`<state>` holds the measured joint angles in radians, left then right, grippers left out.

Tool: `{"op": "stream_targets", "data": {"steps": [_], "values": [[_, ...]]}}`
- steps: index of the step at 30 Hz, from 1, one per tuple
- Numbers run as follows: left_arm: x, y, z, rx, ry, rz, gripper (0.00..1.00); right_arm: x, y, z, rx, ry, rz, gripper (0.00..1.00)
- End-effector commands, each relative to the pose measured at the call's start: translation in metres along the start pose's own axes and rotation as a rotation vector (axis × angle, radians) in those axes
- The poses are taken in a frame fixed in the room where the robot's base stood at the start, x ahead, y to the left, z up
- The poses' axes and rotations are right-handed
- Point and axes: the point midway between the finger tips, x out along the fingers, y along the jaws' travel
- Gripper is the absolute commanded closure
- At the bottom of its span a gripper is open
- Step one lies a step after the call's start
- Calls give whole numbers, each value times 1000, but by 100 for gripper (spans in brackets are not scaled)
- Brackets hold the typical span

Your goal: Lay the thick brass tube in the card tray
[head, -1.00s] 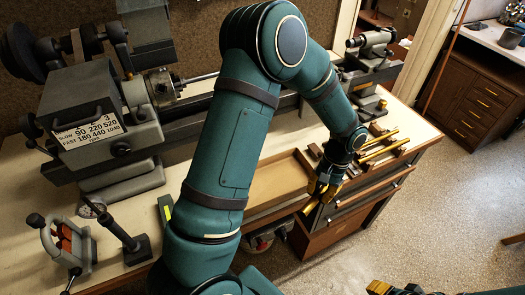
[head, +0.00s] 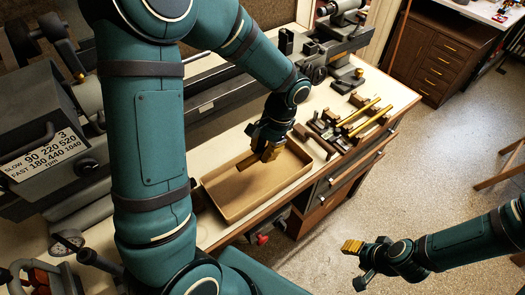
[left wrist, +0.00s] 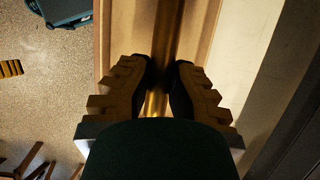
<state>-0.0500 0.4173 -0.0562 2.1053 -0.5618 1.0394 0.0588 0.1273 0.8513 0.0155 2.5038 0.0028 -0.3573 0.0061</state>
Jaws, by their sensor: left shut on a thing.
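My left gripper (head: 270,150) is shut on a brass tube and is over the card tray. The tray (head: 228,210) is a shallow open brown box on the bench. In the left wrist view the tube (left wrist: 165,35) runs between the two ridged fingers (left wrist: 158,95), in shadow, with the tray's wall (left wrist: 104,35) beside it. In the head view a short brown end of the tube (head: 246,163) shows left of the fingers; the fingers hide the rest. I cannot tell whether the tube touches the tray floor. My right gripper (head: 353,247) is out over the floor, away from the bench.
Two thinner brass tubes (head: 371,119) lie on supports on the bench right of the tray. A lathe (head: 225,98) runs along the back. A drawer unit (head: 350,175) is under the bench's right end. Open floor lies in front.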

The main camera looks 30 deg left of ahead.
Motion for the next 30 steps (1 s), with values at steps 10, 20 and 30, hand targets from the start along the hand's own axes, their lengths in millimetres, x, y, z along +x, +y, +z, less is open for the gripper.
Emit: {"op": "stream_targets", "data": {"steps": [10, 20, 30], "values": [[0, 1, 0, -4, 0, -7, 100, 0, 0, 0, 0, 0, 0, 53], [12, 3, -4, -36, -2, -95, 100, 19, 7, 6, -4, -12, -1, 53], [41, 4, -15, -35, -1, -94, 100, 40, 15, 7, -7, -10, -2, 53]]}}
